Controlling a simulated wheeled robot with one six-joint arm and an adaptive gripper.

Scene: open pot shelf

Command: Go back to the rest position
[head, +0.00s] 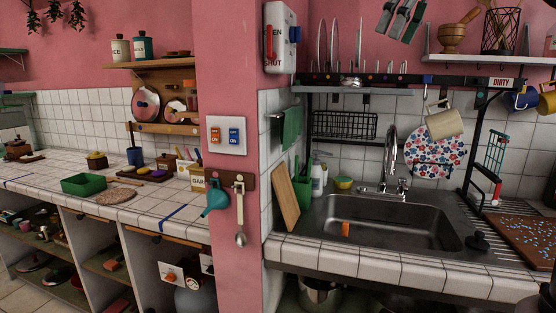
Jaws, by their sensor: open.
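My gripper is not clearly in the head view. A dark shape (546,292) is cut off at the lower right edge, and I cannot tell what it is. The open shelf (92,262) under the tiled counter is at the lower left, with several pots and lids in it. Part of its inside is in shadow. No task object shows in any gripper.
A pink pillar (228,85) divides the left tiled counter (150,205) from the steel sink (385,222). A green tray (83,184) and a round woven mat (115,195) lie on the left counter. A wooden board (286,195) leans beside the sink. Mugs hang at right.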

